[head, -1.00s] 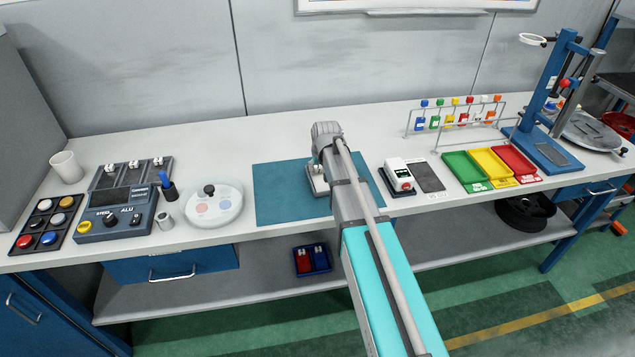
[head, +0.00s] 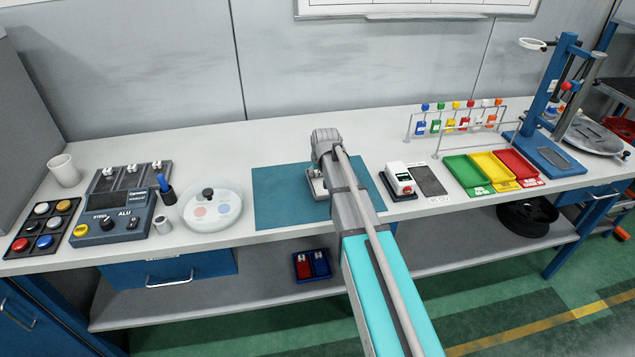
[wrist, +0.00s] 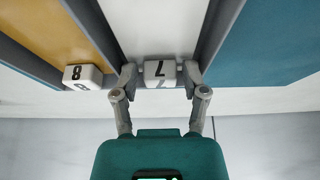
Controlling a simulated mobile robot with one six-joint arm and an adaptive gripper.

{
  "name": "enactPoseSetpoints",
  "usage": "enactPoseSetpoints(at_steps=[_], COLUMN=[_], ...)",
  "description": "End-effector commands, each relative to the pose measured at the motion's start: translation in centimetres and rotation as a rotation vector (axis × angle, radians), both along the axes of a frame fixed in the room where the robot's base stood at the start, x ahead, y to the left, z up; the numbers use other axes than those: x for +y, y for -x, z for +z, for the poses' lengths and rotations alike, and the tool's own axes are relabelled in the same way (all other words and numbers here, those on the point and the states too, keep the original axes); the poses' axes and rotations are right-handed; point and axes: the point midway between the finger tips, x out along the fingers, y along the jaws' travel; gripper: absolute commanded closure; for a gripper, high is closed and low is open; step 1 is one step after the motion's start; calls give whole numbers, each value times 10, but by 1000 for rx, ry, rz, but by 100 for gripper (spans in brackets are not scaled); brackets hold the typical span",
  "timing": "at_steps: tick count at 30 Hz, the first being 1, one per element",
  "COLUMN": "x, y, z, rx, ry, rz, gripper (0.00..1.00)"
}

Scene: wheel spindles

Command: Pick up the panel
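My gripper (head: 316,187) is low over the right part of the blue mat (head: 275,205) in the head view, and my arm hides much of what is beneath it. In the wrist view my gripper (wrist: 161,78) has its two fingers on either side of a small white block marked 7 (wrist: 160,70). A narrow gap seems to show on each side of this block. The block sits at the end of a white strip (wrist: 155,25) between grey rails. A white block marked 8 (wrist: 82,76) sits by a yellow surface (wrist: 45,30). I cannot tell which piece is the panel.
A control box (head: 115,218) and a round white dish (head: 212,208) stand left of the mat. A white device with a red button (head: 400,178) stands right. Green (head: 466,172), yellow (head: 490,168) and red trays (head: 515,165) lie farther right. The bench behind the mat is clear.

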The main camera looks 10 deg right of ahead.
Motion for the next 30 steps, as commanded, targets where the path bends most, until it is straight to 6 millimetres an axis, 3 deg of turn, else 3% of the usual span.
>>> enactPoseSetpoints(at_steps=[1, 8, 20, 30], x=[0, 0, 0, 0], y=[0, 0, 0, 0], z=[0, 0, 2, 19], rx=[0, 0, 0, 0], ry=[0, 0, 0, 0], rz=[0, 0, 0, 0], gripper=[59, 100, 100, 100])
